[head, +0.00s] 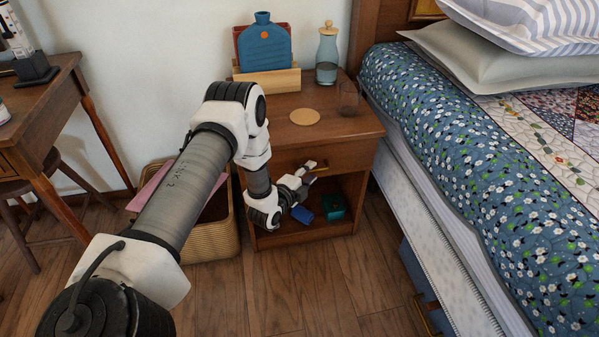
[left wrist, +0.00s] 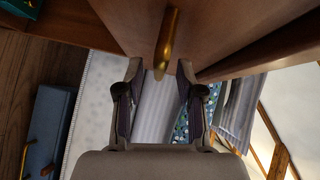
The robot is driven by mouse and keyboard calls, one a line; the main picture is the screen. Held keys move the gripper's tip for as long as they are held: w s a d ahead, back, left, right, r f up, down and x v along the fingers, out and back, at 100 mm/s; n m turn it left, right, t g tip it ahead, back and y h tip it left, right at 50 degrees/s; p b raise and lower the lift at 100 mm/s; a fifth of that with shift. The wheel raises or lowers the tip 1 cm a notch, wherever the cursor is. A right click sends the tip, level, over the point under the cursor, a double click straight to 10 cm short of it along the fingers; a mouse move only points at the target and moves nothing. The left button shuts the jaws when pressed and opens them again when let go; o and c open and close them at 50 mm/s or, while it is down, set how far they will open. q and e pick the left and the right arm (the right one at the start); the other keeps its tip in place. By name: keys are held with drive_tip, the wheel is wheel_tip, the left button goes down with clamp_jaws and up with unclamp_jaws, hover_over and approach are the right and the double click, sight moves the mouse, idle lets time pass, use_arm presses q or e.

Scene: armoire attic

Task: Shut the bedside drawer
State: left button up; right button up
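The bedside drawer (head: 350,159) is in the wooden nightstand (head: 362,125), just under its top. No clear gap shows above its front in the head view, and I cannot tell whether it sits fully flush. Its brass handle (left wrist: 168,40) shows in the left wrist view, just ahead of my left gripper (left wrist: 160,70). My right gripper is not in view.
A teal box (head: 334,207) is on the lower shelf. A wicker basket (head: 212,238) is left, the bed (head: 470,190) close right.

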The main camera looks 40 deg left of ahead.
use_arm(q)
drive_tip(key=s+r, duration=0.1)
drive_tip(key=s, duration=0.8)
drive_tip(key=shift+s+d+r, duration=0.15)
drive_tip(key=shift+d+r, duration=0.1)
drive_tip(key=shift+d, duration=0.1)
drive_tip(key=shift+d, duration=0.1)
drive_tip(key=s+d+f+m+g+h, duration=0.1)
drive_tip(key=d+f+m+g+h, duration=0.15)
drive_tip(key=d, duration=0.85)
drive_tip(key=s+d+f+n+g, duration=0.5)
drive_tip(key=s+d+f+g, duration=0.15)
drive_tip(key=s, duration=0.35)
drive_tip(key=s+a+f+n+g+y, duration=0.1)
drive_tip(key=s+f+n+g, duration=0.2)
drive_tip(key=s+n+g, duration=0.9)
drive_tip(key=s+r+t+p, duration=0.2)
drive_tip(key=r+p, duration=1.2)
drive_tip(key=s+r+n+t+p, duration=0.1)
drive_tip(key=s+r+t+p, duration=0.1)
drive_tip(key=r+p, duration=1.1)
drive_tip(key=shift+s+a+r+t+p, duration=0.15)
drive_tip(key=shift+s+r+t+p, duration=0.2)
drive_tip(key=shift+s, duration=0.3)
